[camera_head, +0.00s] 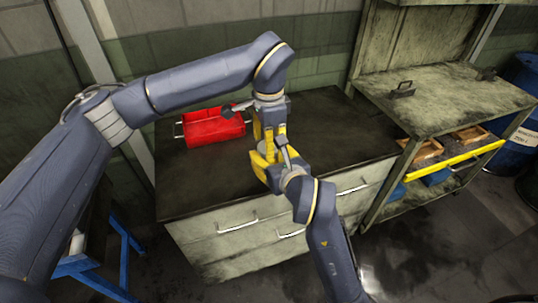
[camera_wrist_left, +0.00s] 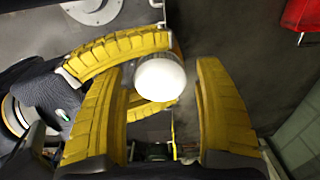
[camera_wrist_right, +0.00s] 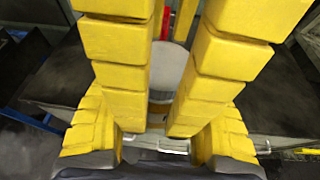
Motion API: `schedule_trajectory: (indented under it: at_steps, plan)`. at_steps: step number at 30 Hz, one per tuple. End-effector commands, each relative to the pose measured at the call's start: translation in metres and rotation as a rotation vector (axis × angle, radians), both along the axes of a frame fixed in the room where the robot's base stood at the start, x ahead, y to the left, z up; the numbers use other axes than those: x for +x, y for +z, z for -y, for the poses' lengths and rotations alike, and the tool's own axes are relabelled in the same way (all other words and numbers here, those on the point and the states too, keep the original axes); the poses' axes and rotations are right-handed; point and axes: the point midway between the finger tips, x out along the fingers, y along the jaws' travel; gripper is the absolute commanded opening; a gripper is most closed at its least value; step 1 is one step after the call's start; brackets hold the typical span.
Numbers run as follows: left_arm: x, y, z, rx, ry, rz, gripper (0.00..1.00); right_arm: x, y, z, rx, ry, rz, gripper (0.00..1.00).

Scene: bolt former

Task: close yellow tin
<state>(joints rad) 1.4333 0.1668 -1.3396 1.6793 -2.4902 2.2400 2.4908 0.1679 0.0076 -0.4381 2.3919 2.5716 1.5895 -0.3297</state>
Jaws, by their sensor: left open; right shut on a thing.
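A round white top (camera_wrist_left: 160,77), which I take to be the tin's, shows in the left wrist view; I cannot tell whether it is a separate lid. In the right wrist view a pale grey-white cylinder (camera_wrist_right: 168,68) shows between the yellow fingers. My right gripper (camera_wrist_right: 157,126) is shut on this tin, holding it above the bench. My left gripper (camera_head: 268,138) points down over it from above, open, its fingers on either side of the white top in the left wrist view. The tin's sides are mostly hidden by the fingers, and no yellow on it can be told.
A red box (camera_head: 214,128) with metal handles stands at the back left of the dark bench top (camera_head: 330,130). The bench's right side is clear. A metal cabinet (camera_head: 445,100) with a yellow-edged drawer stands at the right, and a blue barrel (camera_head: 522,140) beyond it.

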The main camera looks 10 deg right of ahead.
Motion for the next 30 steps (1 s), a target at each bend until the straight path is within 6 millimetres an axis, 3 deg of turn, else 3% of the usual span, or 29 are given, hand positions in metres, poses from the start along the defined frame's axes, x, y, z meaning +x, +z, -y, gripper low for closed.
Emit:
schedule_trajectory:
  at_steps: [11,26,27,30]
  plan:
    - [0.0002,-0.0015,0.0000,0.000,0.000,0.001,0.69,0.0001,0.0007,0.0001,0.001,0.000,0.002,0.00]
    - [0.0002,-0.0013,0.0000,0.000,0.000,0.001,0.11,0.0001,0.0008,0.0001,0.001,0.000,0.002,0.00]
    - [0.0003,-0.0013,-0.0001,0.000,0.000,0.001,0.46,0.0001,0.0008,0.0001,0.001,0.000,0.002,0.00]
    - [0.0003,-0.0013,-0.0001,0.000,0.000,0.001,0.57,0.0001,0.0007,0.0001,0.001,0.000,0.002,0.00]
